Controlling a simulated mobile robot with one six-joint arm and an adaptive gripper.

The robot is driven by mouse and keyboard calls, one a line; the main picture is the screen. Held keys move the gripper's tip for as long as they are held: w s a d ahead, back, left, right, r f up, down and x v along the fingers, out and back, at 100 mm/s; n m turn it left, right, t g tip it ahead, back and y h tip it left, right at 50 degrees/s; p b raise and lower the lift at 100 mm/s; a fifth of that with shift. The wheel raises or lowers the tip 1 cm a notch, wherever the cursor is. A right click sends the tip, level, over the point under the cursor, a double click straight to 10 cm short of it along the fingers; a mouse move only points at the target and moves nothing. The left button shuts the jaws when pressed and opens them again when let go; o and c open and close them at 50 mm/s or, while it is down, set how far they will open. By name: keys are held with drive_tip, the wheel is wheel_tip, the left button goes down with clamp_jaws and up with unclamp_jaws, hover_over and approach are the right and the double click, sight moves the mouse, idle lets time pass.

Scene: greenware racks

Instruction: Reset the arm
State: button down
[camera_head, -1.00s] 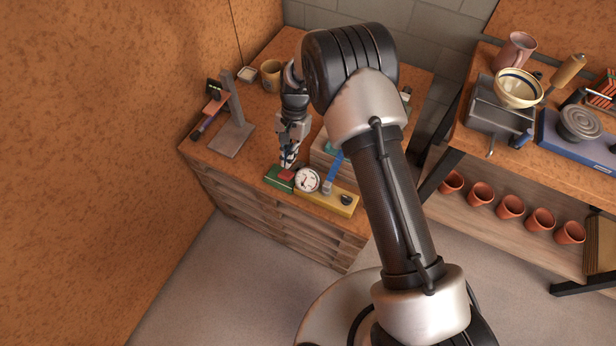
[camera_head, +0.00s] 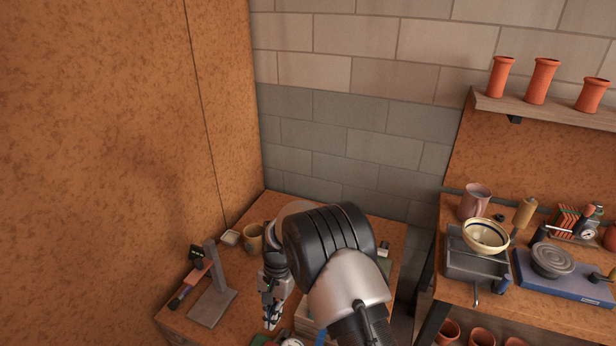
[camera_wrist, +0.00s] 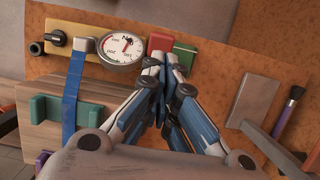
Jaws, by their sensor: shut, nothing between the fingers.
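My gripper (camera_wrist: 164,65) is shut and empty in the wrist view, its fingertips together in front of a red block (camera_wrist: 160,44) and a green block (camera_wrist: 185,53). A round dial gauge (camera_wrist: 122,46) lies just left of the fingertips. In the head view my gripper (camera_head: 271,322) points down over the left workbench (camera_head: 240,308). Whether the fingertips touch anything below cannot be told. My arm hides the bench's middle.
A grey stand (camera_head: 214,290) and a mug (camera_head: 254,238) are on the left bench. A blue strap (camera_wrist: 75,90) and green-jawed fixture (camera_wrist: 45,111) are near the gripper. The right bench holds a bowl (camera_head: 486,236) on a grey box. Red pots (camera_head: 541,80) stand on the shelf.

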drive_tip(key=s+d+r+n+t, duration=0.1)
drive_tip(key=s+d+r, duration=0.1)
drive_tip(key=d+r, duration=0.5)
drive_tip(key=s+d+r+t, duration=0.2)
drive_tip(key=r, duration=0.9)
drive_tip(key=s+d+r+n+t, duration=0.1)
drive_tip(key=d+r, duration=0.4)
drive_tip(key=r, duration=0.4)
drive_tip(key=s+d+r+t, duration=0.1)
drive_tip(key=s+d+r, duration=0.1)
drive_tip(key=s, duration=0.4)
drive_tip(key=s+d+r+n+t, duration=0.1)
drive_tip(key=s+d, duration=0.4)
drive_tip(key=s, duration=0.2)
drive_tip(key=s+d+r+n+t+h, duration=0.1)
drive_tip(key=s+d+r, duration=0.1)
drive_tip(key=s+d, duration=0.2)
drive_tip(key=s, duration=0.3)
drive_tip(key=shift+r+t, duration=0.3)
drive_tip(key=shift+d, duration=0.1)
